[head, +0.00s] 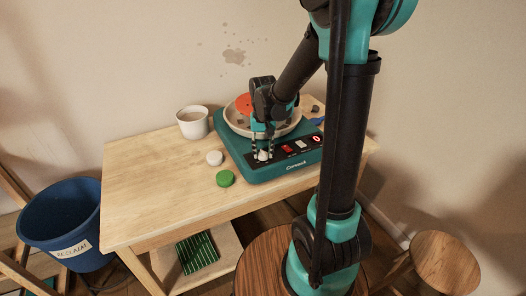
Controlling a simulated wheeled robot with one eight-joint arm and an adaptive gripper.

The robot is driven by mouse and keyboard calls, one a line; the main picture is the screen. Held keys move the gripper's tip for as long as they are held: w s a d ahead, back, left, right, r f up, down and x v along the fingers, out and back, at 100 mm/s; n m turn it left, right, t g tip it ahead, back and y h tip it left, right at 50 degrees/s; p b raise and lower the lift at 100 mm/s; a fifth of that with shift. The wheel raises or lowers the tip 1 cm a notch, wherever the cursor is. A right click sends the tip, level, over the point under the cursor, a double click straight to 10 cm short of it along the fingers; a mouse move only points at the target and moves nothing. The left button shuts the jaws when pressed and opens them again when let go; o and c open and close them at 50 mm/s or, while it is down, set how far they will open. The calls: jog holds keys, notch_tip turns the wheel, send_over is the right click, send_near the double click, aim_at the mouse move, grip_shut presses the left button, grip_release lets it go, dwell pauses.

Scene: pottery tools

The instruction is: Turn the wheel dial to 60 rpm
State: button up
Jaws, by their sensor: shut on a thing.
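The pottery wheel (235,160) is a teal unit standing on the wooden table, with a round pale basin on top and a dark control panel along its front. My gripper (263,153) points down at the left end of that panel. Its fingers are shut on the whitish wheel dial (263,156), which they partly cover. The dial's markings are too small to read. A red lit display (316,138) is at the right end of the panel and seems to show a 0. A red switch (287,149) sits between dial and display.
A white mug (192,122) stands left of the wheel. A white round piece (214,158) and a green one (225,178) lie before it. The table's left part (140,185) is clear. A blue bucket (62,222) and a wooden stool (446,264) stand on the floor.

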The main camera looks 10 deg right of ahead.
aim_at(263, 152)
jog(key=m, duration=0.5)
jog(key=shift+m, duration=0.3)
jog(key=m, duration=0.5)
jog(key=shift+m, duration=0.3)
dwell(0.3)
jog(key=o, duration=1.2)
jog(key=shift+c, duration=0.2)
notch_tip(263, 152, up, 12)
